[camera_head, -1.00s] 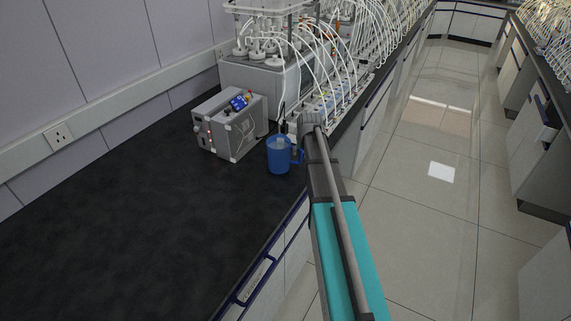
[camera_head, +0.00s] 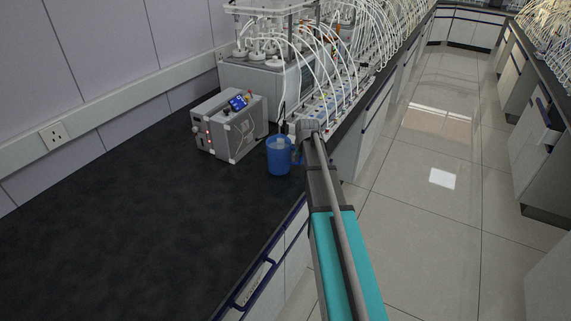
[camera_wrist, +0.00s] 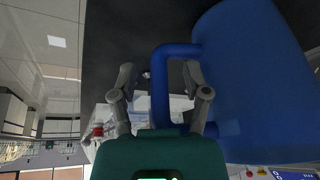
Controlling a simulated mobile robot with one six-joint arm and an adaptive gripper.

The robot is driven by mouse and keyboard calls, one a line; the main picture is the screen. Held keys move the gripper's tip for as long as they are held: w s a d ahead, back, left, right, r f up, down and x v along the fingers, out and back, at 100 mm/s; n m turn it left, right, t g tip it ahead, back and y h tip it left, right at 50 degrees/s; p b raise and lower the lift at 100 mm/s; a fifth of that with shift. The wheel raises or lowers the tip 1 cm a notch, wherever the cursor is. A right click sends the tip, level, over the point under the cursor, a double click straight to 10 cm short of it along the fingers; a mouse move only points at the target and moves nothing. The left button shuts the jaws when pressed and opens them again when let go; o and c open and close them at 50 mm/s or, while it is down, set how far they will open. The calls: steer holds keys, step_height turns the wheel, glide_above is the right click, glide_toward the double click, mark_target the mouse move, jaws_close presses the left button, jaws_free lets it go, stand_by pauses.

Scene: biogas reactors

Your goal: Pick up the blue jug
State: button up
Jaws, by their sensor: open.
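The blue jug (camera_head: 279,157) stands upright on the black bench top near its front edge, with its handle on the right, towards the aisle. In the wrist view the jug body (camera_wrist: 255,75) fills the right side, and its handle (camera_wrist: 162,90) reaches in between the two fingers. My gripper (camera_wrist: 157,80) is open, with one finger on each side of the handle. I cannot tell whether either finger touches it. In the head view my arm hides most of the gripper, which is at the jug's handle side.
A grey box device (camera_head: 230,125) with a small blue screen stands just left of the jug. Behind is a larger unit (camera_head: 265,80) with bottles and many white tubes. The bench top (camera_head: 130,225) at front left is clear.

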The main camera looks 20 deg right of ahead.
jaws_close()
stand_by(0.3)
steer(key=shift+r, duration=0.2)
stand_by(0.4)
step_height(320, 180, up, 10)
steer(key=p, duration=1)
steer(key=shift+f, duration=0.2)
stand_by(0.5)
step_height(320, 180, up, 8)
steer(key=p, duration=0.8)
steer(key=shift+r, duration=0.2)
steer(key=shift+w, duration=0.1)
steer(key=shift+d, duration=0.15)
